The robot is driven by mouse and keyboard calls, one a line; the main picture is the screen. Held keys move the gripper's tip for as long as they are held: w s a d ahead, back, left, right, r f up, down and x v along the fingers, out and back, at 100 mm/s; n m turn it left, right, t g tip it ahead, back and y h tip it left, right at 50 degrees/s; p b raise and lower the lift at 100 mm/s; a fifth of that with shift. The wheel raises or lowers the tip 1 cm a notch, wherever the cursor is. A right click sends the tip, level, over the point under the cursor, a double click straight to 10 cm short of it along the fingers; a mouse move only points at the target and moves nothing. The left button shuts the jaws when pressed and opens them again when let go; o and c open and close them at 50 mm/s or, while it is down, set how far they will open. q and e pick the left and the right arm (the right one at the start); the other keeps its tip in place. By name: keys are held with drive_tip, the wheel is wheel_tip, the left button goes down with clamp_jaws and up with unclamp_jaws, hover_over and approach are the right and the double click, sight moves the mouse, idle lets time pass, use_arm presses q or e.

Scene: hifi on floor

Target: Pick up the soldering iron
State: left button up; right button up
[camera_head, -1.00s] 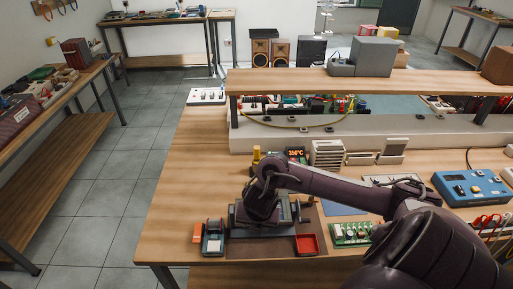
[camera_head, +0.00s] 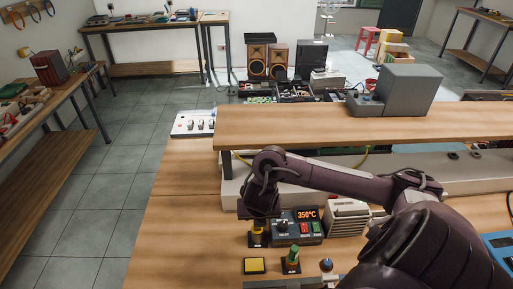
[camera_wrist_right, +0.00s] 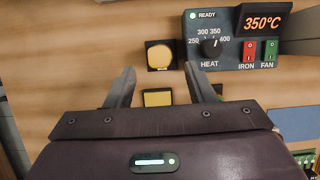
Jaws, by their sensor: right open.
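My right gripper (camera_head: 258,215) hangs over the workbench beside the soldering station. In the right wrist view its two fingers (camera_wrist_right: 159,70) are apart with nothing gripped between them. Just beyond the fingertips is a round tan-yellow top on a black square base (camera_wrist_right: 160,55); in the head view this yellow piece (camera_head: 258,238) stands right below the gripper. I cannot tell whether it is the soldering iron or its holder. The soldering station (camera_head: 296,227) reads 350°C and shows in the wrist view (camera_wrist_right: 235,40) too. My left gripper is out of view.
A yellow pad (camera_head: 254,265) lies nearer; it also shows between the fingers (camera_wrist_right: 157,97). A green-topped upright piece (camera_head: 292,258) stands on a black base nearby. A pale vented box (camera_head: 347,217) is right of the station. A raised shelf (camera_head: 330,126) crosses behind.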

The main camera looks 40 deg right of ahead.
sight(258, 233)
drive_tip(key=x, duration=0.2)
drive_tip(key=b+x, duration=0.1)
drive_tip(key=shift+s+a+f, duration=0.1)
drive_tip(key=shift+s+f, duration=0.1)
drive_tip(key=shift+f, duration=0.2)
drive_tip(key=x, duration=0.3)
drive_tip(key=shift+w+f, duration=0.2)
drive_tip(key=shift+w, duration=0.1)
drive_tip(key=c, duration=0.7)
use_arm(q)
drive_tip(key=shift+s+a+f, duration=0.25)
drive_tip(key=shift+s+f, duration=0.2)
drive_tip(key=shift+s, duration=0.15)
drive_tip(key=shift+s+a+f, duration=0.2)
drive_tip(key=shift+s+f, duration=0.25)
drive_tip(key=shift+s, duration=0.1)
use_arm(e)
drive_tip(key=shift+c, duration=1.3)
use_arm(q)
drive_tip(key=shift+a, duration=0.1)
use_arm(e)
drive_tip(key=shift+r, duration=0.2)
